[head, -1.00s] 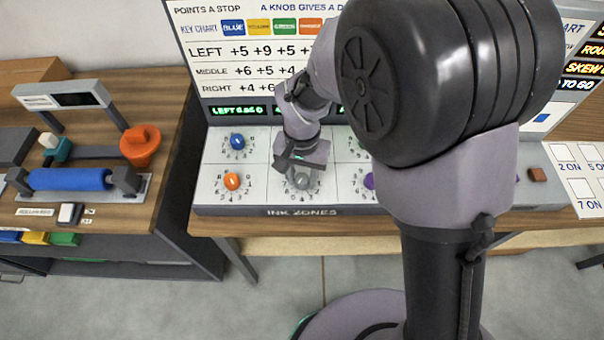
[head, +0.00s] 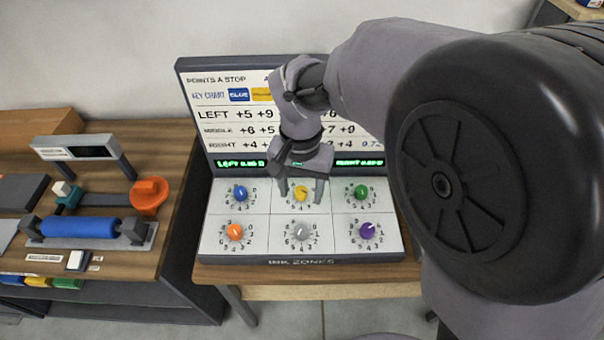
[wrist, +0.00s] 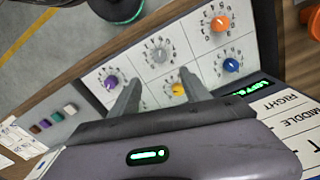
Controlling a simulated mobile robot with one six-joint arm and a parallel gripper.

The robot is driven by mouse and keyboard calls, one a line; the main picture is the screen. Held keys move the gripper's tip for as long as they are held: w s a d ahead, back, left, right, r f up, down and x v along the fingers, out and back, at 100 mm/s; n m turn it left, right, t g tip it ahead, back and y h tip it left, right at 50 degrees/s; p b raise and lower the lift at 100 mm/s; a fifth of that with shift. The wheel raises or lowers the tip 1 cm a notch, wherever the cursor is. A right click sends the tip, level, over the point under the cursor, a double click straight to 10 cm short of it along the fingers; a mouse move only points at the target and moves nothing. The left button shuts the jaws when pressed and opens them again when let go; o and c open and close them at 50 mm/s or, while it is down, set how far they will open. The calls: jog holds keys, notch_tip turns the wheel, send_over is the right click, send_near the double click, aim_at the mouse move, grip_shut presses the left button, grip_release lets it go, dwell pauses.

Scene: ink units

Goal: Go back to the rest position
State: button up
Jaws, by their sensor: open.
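My gripper (head: 302,188) is open and empty above the top row of the ink zones panel (head: 264,262), over the yellow knob (head: 301,193). In the wrist view its two fingers (wrist: 160,92) stand apart, with the yellow knob (wrist: 178,89) seen between them near one finger. I cannot tell whether a finger touches it. The panel also has a blue knob (head: 240,194), a green knob (head: 361,191), an orange knob (head: 234,232), a grey knob (head: 301,231) and a purple knob (head: 367,230). The green knob is hidden in the wrist view.
A chart board (head: 205,100) stands upright right behind the panel, close to my arm. At the left, a bench carries a blue roller (head: 80,227) and an orange knob-like part (head: 149,195). Grey floor (wrist: 45,50) is clear in front.

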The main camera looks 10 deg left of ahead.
jog(key=shift+r, duration=0.6)
jog(key=s+d+r+m+t+y+b, duration=0.1)
jog(key=s+d+r+m+t+b, duration=0.1)
jog(key=s+d, duration=0.4)
jog(key=s+d+r+m+t+y+b, duration=0.1)
jog(key=s+d, duration=0.5)
jog(key=d, duration=0.7)
jog(key=r+m+t+b, duration=0.1)
jog(key=t+b, duration=0.1)
jog(key=b, duration=0.1)
jog(key=shift+s+d+t+b, duration=0.25)
jog(key=shift+t+b, duration=0.1)
jog(key=shift+t, duration=0.05)
